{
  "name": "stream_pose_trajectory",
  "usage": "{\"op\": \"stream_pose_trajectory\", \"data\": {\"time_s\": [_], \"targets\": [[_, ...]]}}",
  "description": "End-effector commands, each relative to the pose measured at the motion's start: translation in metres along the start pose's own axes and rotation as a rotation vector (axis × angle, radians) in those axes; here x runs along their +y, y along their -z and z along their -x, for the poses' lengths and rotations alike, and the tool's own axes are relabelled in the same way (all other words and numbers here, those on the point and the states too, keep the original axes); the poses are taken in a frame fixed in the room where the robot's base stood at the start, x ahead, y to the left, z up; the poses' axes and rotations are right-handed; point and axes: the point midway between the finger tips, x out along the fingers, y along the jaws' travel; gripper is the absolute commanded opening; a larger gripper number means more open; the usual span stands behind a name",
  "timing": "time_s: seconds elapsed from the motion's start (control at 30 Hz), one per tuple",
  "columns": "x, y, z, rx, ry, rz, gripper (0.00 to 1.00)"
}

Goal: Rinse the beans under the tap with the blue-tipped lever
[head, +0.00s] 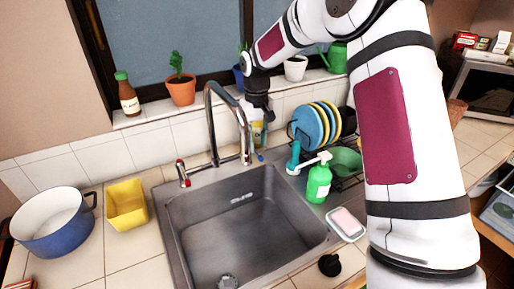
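The grey steel tap (210,118) arches up behind the sink (176,240). A red-tipped lever (182,172) stands to the left of it, and a small blue tip (260,157) shows to its right. My gripper (257,112) is small and dark behind the right side of the tap, pointing down in front of the tiled wall. A small yellowish thing (257,133) shows just below it; I cannot tell whether it is held or stands behind. The finger opening is unclear. I cannot make out any beans. No water is visible, and the sink basin looks empty.
A blue pot (60,240) and yellow tub (127,212) stand left of the sink. A green soap bottle (318,184), pink sponge dish (346,223) and plate rack (320,128) are at right. Potted plants and a sauce bottle (127,94) line the sill.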

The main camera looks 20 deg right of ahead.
Motion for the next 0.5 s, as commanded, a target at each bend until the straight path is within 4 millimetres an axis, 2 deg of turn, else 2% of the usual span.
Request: {"op": "stream_pose_trajectory", "data": {"time_s": [0.2,0.5], "targets": [[0.000,-0.001,-0.027,-0.001,0.000,0.001,0.32],[0.000,0.000,-0.035,0.001,-0.001,0.001,0.32]]}}
